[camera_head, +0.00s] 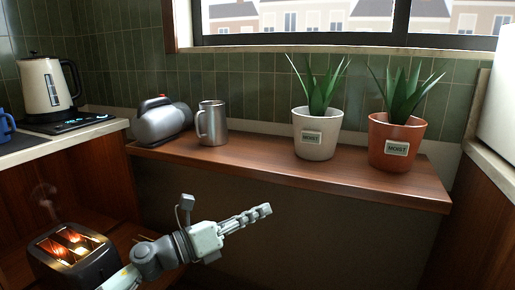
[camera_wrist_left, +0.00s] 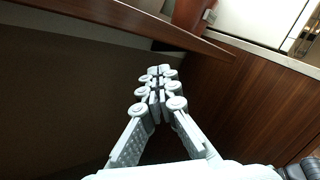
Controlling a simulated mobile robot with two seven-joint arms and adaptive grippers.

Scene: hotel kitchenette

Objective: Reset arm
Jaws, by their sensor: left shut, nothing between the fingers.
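My left arm comes in from the bottom left of the head view. Its left gripper (camera_head: 266,209) is shut and empty, held in front of and below the wooden shelf (camera_head: 300,174) and pointing right. In the left wrist view the left gripper (camera_wrist_left: 160,72) has its fingers together with nothing between them. It is apart from everything around it. My right gripper is in neither view.
A toaster (camera_head: 82,262) glows near my left arm. The shelf carries a silver mug (camera_head: 213,124), a metal appliance (camera_head: 160,122), a white-potted plant (camera_head: 318,135) and a terracotta-potted plant (camera_head: 394,161). A kettle (camera_head: 47,88) stands at left.

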